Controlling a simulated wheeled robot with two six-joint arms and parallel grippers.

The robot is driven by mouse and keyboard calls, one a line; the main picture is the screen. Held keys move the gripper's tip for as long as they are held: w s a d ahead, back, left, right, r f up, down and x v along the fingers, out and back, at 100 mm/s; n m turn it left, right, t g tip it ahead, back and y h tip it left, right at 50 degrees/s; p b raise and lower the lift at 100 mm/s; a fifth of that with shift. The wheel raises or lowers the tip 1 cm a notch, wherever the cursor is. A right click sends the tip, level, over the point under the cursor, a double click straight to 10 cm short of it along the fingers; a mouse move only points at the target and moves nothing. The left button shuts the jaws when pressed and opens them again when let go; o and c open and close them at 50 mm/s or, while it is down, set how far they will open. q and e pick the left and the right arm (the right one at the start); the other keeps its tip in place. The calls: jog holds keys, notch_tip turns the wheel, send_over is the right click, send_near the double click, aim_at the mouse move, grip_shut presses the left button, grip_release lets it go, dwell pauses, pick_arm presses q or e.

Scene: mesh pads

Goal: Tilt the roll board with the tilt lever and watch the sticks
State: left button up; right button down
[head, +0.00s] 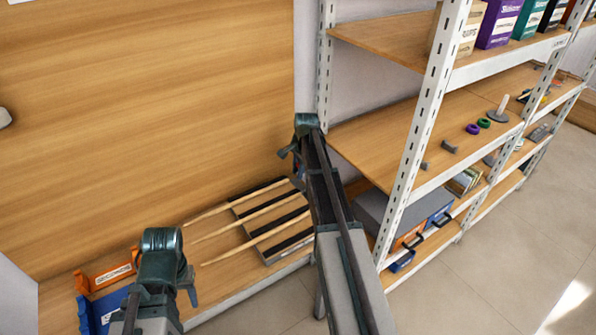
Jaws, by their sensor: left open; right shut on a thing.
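The roll board (246,208), striped dark and wood-coloured, lies on the low wooden shelf. Several long pale sticks (215,211) lie across it, roughly side by side, with their left ends reaching past its edge. My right arm covers the board's right side. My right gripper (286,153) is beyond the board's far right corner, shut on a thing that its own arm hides. I cannot make out the tilt lever. My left gripper (191,290) is open and empty, at the front left of the sticks.
An orange bin (105,275) and a blue bin (84,312) stand at the shelf's left end, close to my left arm. A metal rack upright (420,125) rises right of my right arm. Its shelves hold boxes and small parts. The wooden back panel (150,110) is bare.

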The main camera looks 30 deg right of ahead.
jog(key=shift+s+d+r+t+b, duration=0.15)
jog(key=shift+s+r+t+b, duration=0.15)
jog(key=shift+s+t+b, duration=0.8)
jog(key=shift+s+d+r+t+b, duration=0.15)
jog(key=shift+s+r+t+b, duration=0.25)
jog(key=shift+s+t, duration=1.4)
jog(key=shift+s+d+r+t+b, duration=0.2)
jog(key=shift+s+t+b, duration=0.55)
jog(key=shift+s, duration=1.45)
jog(key=shift+r, duration=0.1)
jog(key=c, duration=1)
grip_release()
jog(key=shift+s, duration=0.1)
jog(key=shift+o, duration=1.3)
jog(key=shift+s+r, duration=0.1)
jog(key=shift+s, duration=0.05)
jog(key=shift+o, duration=0.2)
